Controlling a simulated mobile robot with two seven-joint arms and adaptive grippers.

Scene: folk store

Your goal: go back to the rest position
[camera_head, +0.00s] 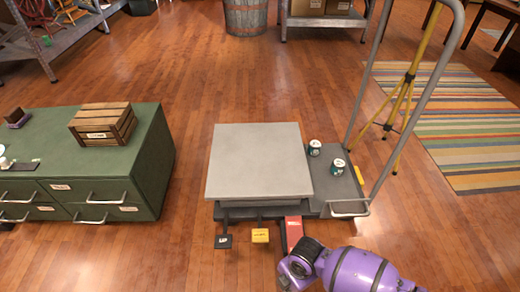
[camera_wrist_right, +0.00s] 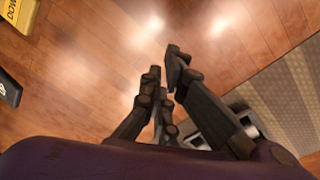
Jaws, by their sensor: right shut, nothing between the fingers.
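My right arm, purple with black bands, reaches in from the bottom right of the head view, in front of the lift cart (camera_head: 258,165). In the right wrist view my right gripper (camera_wrist_right: 163,64) is shut and empty, with its dark fingers close together over bare wood floor. The gripper's fingers cannot be made out in the head view. My left gripper is in neither view.
Beside the cart's grey top stand two small jars (camera_head: 338,167) (camera_head: 315,147). Its black (camera_head: 223,241) and yellow (camera_head: 260,236) pedals face me. A green cabinet (camera_head: 150,165) with a wooden crate (camera_head: 103,124) stands left, a yellow tripod (camera_head: 404,95) right. Floor between cabinet and cart is clear.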

